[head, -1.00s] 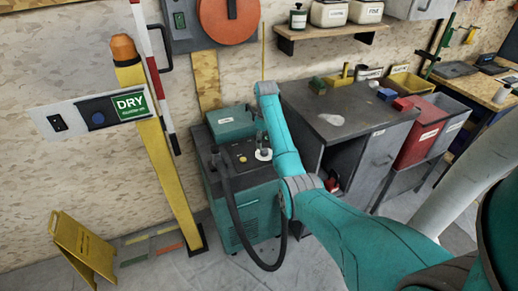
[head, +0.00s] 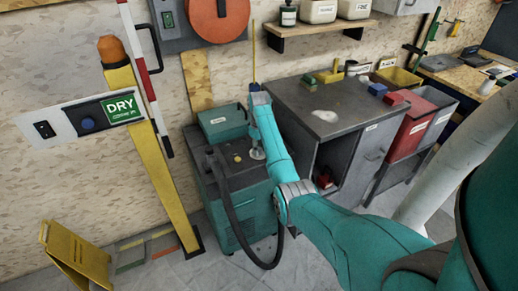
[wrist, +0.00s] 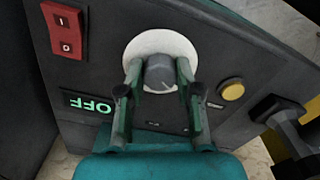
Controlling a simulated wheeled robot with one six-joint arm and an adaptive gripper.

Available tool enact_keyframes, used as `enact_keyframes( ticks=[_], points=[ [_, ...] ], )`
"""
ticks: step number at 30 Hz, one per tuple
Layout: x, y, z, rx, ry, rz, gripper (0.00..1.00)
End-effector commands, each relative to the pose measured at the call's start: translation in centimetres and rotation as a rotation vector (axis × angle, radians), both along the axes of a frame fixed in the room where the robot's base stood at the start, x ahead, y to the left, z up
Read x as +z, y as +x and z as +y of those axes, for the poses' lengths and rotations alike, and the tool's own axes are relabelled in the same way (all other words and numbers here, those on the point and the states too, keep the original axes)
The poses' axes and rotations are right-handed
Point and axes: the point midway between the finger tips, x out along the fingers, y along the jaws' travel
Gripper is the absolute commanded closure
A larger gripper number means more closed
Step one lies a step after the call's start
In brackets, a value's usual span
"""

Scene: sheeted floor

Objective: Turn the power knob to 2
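The power knob (wrist: 160,72) is a grey round knob on a white dial plate (wrist: 143,46) on the machine's dark top panel. In the wrist view my gripper (wrist: 159,70) has its two fingers apart, one on each side of the knob. The fingers are very close to its sides; I cannot make out firm contact. A small mark shows on the knob's face, but the scale numbers are not legible. A green display (wrist: 90,104) reads OFF, upside down in this view. In the head view the white dial plate (head: 257,154) shows beside my arm, which hides part of the panel.
A red rocker switch (wrist: 65,30) and a yellow button (wrist: 232,90) flank the dial. A black hose (head: 238,215) loops down the front of the teal machine (head: 255,215). A grey cabinet (head: 335,110) stands close at right, a yellow post (head: 160,160) at left.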

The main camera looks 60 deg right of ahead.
Motion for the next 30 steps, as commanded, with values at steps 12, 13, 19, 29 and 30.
enact_keyframes(
  ticks=[12, 13, 19, 29, 30],
  points=[
    [-0.03, 0.01, 0.04, -0.077, 0.0, 0.0, 1.0],
    [-0.03, 0.01, 0.04, -0.093, 0.0, 0.0, 1.0],
    [-0.03, 0.01, 0.07, -0.243, 0.0, 0.0, 1.0],
    [-0.04, 0.03, 0.13, -0.555, 0.0, 0.001, 1.0],
    [-0.04, 0.04, 0.12, -0.592, 0.0, 0.001, 1.0]
  ],
)
